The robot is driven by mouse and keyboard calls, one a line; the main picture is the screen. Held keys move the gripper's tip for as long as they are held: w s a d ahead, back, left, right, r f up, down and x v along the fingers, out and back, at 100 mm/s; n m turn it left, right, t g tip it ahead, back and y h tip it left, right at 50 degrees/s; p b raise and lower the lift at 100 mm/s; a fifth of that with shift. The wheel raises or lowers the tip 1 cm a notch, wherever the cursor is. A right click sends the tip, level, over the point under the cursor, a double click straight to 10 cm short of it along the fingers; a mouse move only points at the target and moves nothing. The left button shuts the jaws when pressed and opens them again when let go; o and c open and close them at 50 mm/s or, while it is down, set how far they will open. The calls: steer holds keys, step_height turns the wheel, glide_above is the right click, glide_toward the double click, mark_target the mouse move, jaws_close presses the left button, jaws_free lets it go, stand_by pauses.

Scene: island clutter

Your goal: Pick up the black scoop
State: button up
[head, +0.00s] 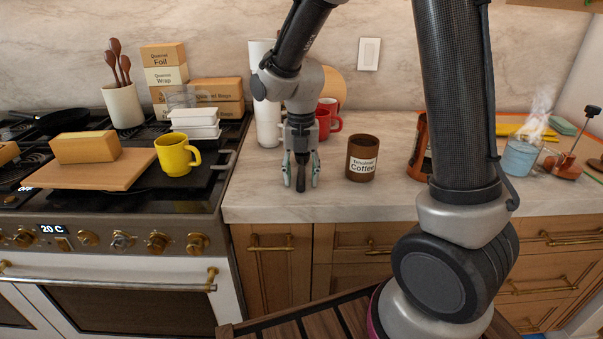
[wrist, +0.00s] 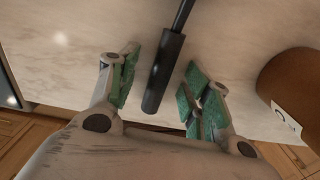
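The black scoop (wrist: 165,75) shows in the wrist view as a thick dark handle with a thinner shaft running up and out of the top of the picture. Its scoop end is not in that view. In the head view a dark piece of it (head: 301,180) shows between my fingers. My gripper (head: 301,174) is open and points down over the counter near its front edge. In the wrist view its two green-padded fingers (wrist: 160,90) stand on either side of the handle, with a gap on both sides.
A brown coffee canister (head: 361,160) stands close to the right of my gripper. Red mugs (head: 326,121) and a white cylinder (head: 264,100) stand behind it. The stove (head: 110,215) with a yellow mug (head: 176,155) and wooden board (head: 90,172) is at left.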

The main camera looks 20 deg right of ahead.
mark_target(301, 174)
steer(key=c, duration=0.9)
steer(key=shift+c, duration=0.2)
step_height(301, 174, up, 10)
steer(key=shift+o, duration=0.8)
jaws_close()
